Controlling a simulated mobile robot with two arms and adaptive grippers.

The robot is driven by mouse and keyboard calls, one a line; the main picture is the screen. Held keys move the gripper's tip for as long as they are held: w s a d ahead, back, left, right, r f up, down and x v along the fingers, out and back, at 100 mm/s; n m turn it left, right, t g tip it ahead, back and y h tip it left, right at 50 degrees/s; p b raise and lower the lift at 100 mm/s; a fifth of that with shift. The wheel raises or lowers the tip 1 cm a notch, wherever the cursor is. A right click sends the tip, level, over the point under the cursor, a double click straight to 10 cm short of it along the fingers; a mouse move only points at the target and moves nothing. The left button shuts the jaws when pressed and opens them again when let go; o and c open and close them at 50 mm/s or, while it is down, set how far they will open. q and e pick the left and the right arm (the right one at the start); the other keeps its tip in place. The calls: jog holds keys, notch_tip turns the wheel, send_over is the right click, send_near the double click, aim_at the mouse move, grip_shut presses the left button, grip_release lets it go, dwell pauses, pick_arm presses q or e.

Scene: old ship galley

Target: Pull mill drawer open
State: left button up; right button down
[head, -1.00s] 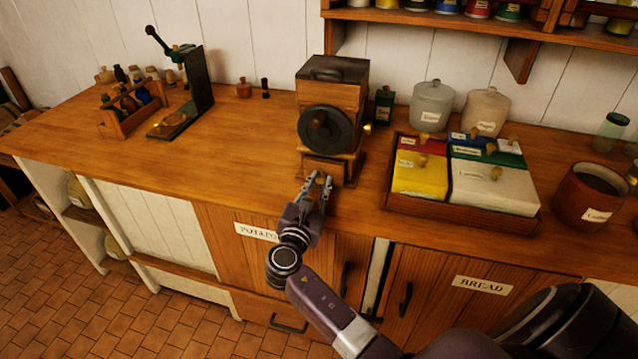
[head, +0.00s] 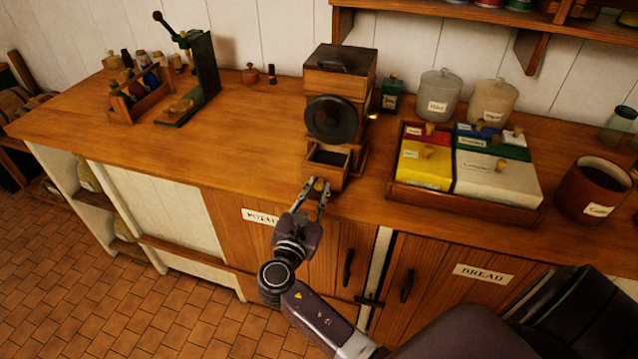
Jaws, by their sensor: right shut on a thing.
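The wooden mill (head: 340,85) with a dark round wheel on its front stands on the counter in the head view. Its small drawer (head: 327,169) at the base is partly pulled out toward me, and its dark inside shows. My right gripper (head: 316,189) is shut on the drawer's small brass knob (head: 319,184), at the counter's front edge. My left gripper is not in view.
A bottle rack (head: 140,100) and a green press (head: 200,75) stand left.

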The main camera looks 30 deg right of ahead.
jog(key=c, duration=1.8)
grip_release()
jog(key=shift+o, duration=0.2)
jog(key=v, duration=1.2)
